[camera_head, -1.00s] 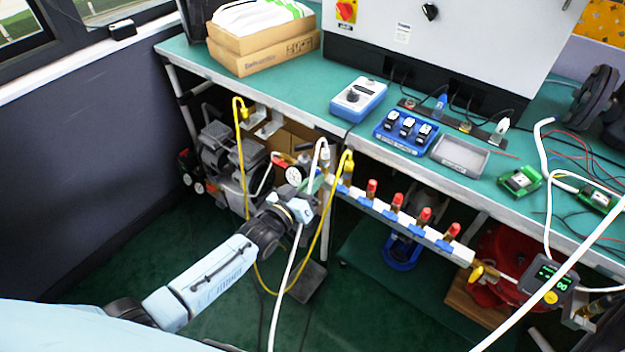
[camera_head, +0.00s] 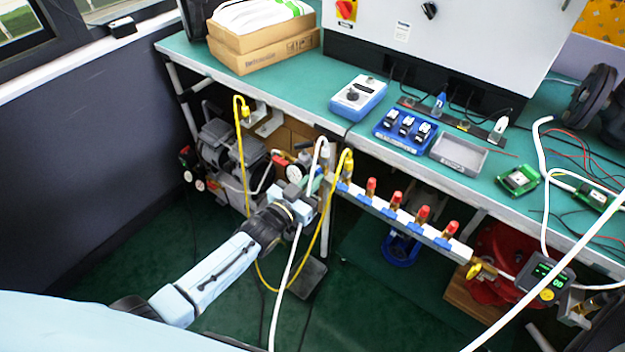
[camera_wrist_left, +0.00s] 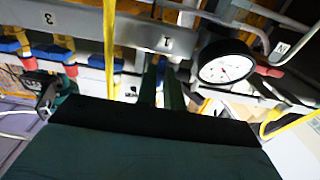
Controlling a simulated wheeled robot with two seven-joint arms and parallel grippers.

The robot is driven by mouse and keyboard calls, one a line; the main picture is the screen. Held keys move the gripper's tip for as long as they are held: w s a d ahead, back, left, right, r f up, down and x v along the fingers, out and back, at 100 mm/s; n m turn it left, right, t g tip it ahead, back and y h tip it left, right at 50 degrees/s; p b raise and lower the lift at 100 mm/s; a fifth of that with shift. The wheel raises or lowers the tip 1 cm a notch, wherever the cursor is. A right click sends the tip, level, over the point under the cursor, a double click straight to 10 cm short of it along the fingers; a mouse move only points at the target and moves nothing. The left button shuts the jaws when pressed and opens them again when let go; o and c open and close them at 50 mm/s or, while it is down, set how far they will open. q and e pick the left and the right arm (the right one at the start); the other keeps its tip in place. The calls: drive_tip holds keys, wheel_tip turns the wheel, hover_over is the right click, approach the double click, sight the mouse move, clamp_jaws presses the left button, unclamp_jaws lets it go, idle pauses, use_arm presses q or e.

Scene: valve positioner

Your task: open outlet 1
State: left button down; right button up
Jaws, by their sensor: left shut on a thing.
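The outlet manifold (camera_head: 408,230) is a pale bar along the bench front, with several red-topped fittings on it. My left gripper (camera_head: 312,186) is at its left end, beside the pressure gauge and the hoses. In the left wrist view the gripper's green fingers (camera_wrist_left: 162,86) are close together below the label "1" (camera_wrist_left: 166,43). They are shut on a small part at outlet 1, probably its valve handle. The fingers hide that part, so its angle cannot be told. The gauge (camera_wrist_left: 226,63) is just right of the fingers. My right gripper is not in view.
A yellow hose (camera_head: 324,230) and a white hose (camera_head: 287,275) hang close around the left gripper. A compressor (camera_head: 222,160) stands under the bench at the left. A digital display (camera_head: 545,275) is near the manifold's right end. The green floor at lower left is clear.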

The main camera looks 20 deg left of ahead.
use_arm(q)
drive_tip(key=c, duration=1.5)
unclamp_jaws()
drive_tip(key=shift+s, duration=0.1)
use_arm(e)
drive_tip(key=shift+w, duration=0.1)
